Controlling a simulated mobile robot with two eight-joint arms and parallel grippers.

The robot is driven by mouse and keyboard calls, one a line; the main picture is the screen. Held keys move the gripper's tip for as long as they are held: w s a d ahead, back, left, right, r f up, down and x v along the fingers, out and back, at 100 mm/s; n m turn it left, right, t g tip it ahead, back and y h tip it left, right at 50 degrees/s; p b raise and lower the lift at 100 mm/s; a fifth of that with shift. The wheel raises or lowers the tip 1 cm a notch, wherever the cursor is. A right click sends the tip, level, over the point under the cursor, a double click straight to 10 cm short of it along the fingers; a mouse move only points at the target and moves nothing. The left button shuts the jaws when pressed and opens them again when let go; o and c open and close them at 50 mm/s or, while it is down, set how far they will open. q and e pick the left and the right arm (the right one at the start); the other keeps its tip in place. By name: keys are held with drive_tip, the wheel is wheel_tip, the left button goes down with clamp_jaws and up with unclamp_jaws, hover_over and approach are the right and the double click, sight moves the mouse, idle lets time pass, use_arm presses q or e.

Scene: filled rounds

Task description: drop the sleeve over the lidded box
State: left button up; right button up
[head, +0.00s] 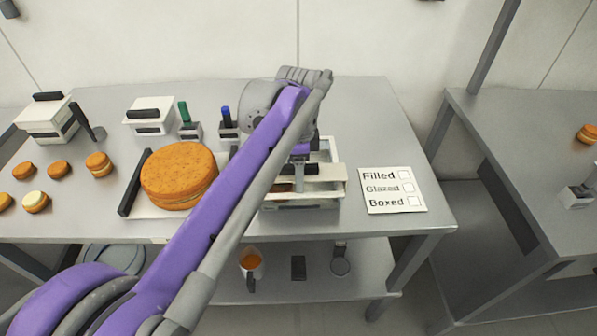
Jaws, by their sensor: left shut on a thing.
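My left gripper (301,160) is above the middle of the steel table, pointing down, shut on the sleeve. The sleeve (328,188) looks like a pale, cream-grey band. Below and around it shows a grey-green box-like body (300,204), which seems to be the lidded box. A bit of brown shows between them. My purple forearm and wrist hide the left and back of both, so I cannot tell how far the sleeve sits around the box. My right gripper is not in view.
Left of my arm, a large round cake (179,176) lies on a pale board with a black handle. Small cakes and white black-handled boxes stand farther left. A card (392,190) reading Filled, Glazed, Boxed lies right of the box. The table's back right is clear.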

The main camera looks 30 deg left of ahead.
use_arm(q)
drive_tip(key=shift+s+d+f, duration=0.15)
drive_tip(key=shift+f, duration=0.6)
drive_tip(key=shift+s+d+f, duration=0.15)
drive_tip(key=shift+f, duration=0.6)
drive_tip(key=o, duration=1.2)
drive_tip(key=shift+r+p, duration=0.8)
drive_tip(key=shift+r, duration=0.25)
drive_tip(key=shift+o, duration=0.2)
drive_tip(key=shift+w+a+r+p, duration=0.15)
drive_tip(key=shift+w+r+p, duration=0.05)
drive_tip(key=shift+r+p, duration=0.3)
drive_tip(key=shift+o, duration=0.4)
drive_tip(key=shift+w+r, duration=0.1)
drive_tip(key=shift+r, duration=0.2)
drive_tip(key=shift+w+a+r+p, duration=0.1)
drive_tip(key=shift+a+r+p, duration=0.1)
drive_tip(key=shift+r+p, duration=1.5)
drive_tip(key=shift+r, duration=0.1)
